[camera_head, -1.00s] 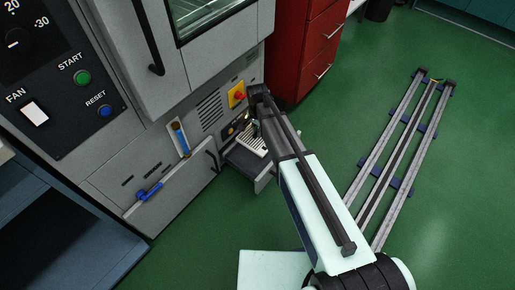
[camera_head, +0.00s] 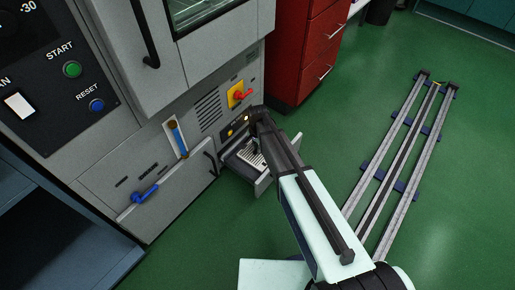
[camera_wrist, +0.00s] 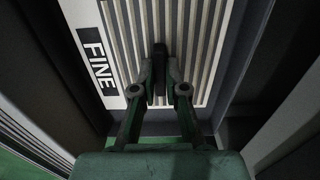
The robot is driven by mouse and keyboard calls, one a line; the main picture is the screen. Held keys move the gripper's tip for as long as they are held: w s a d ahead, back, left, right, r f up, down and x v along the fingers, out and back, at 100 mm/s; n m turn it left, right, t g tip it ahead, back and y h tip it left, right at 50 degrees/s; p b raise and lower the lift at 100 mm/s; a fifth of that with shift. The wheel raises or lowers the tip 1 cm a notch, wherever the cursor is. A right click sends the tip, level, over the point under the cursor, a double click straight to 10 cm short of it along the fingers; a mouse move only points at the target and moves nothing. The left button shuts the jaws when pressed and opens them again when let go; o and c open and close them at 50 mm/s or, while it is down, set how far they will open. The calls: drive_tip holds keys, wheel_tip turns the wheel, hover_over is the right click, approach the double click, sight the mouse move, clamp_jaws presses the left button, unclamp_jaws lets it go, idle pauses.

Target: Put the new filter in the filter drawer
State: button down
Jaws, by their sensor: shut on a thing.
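The filter is a pale, pleated panel with a white edge marked FINE (camera_wrist: 98,58). It also shows in the head view (camera_head: 250,155), partly hidden by my arm. My gripper (camera_wrist: 160,82) is shut on the filter's dark upright tab, near the middle of the pleats. The filter drawer (camera_head: 264,184) is pulled out low on the grey cabinet. The filter lies flat at the drawer's opening, within its outline. Dark walls run close beside the filter in the wrist view. Whether it rests on the drawer floor cannot be told.
The grey cabinet has a red and yellow switch (camera_head: 238,94) above the drawer and a blue-handled lever (camera_head: 145,193) to the left. A red drawer unit (camera_head: 304,55) stands behind. Green floor (camera_head: 330,140) and a rail track (camera_head: 385,180) lie to the right.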

drive_tip(key=c, duration=1.2)
unclamp_jaws()
drive_tip(key=shift+f, duration=0.1)
